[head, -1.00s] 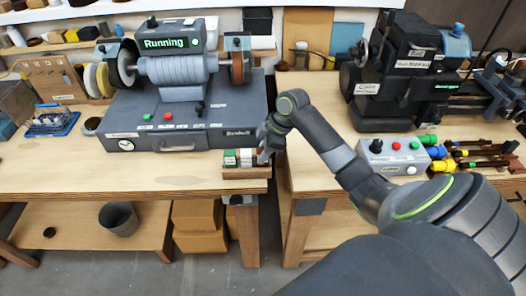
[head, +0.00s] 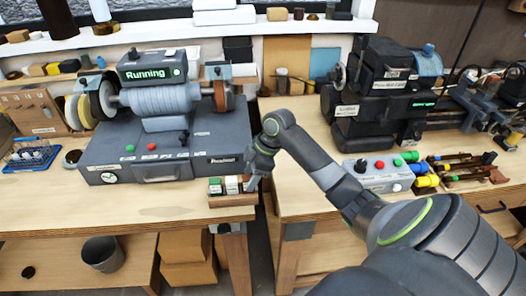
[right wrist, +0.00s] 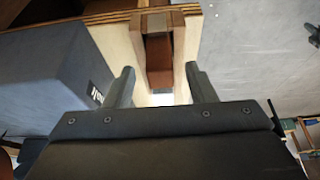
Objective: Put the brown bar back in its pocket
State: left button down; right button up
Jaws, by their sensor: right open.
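The small wooden tray (head: 232,201) sits at the front edge of the left bench, below the grinder. A green-marked bar and a white-marked bar (head: 232,184) stand in it. My right gripper (head: 252,182) is at the tray's right end, pointing down. In the right wrist view the right gripper (right wrist: 160,88) is open, its two fingers apart. A reddish-brown block, seemingly the brown bar (right wrist: 160,62), shows between and beyond the fingers, between wooden walls. I cannot tell how deep it sits. In the head view the gripper hides that end of the tray. My left gripper is not in view.
The grinder (head: 165,150) stands just behind the tray, its display reading "Running". A grey control box (head: 378,175) and several coloured-handled tools (head: 460,165) lie on the right bench. A gap separates the benches.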

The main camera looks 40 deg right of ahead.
jog(key=b+v, duration=0.2)
jog(key=v, duration=1.3)
jog(key=shift+r, duration=0.2)
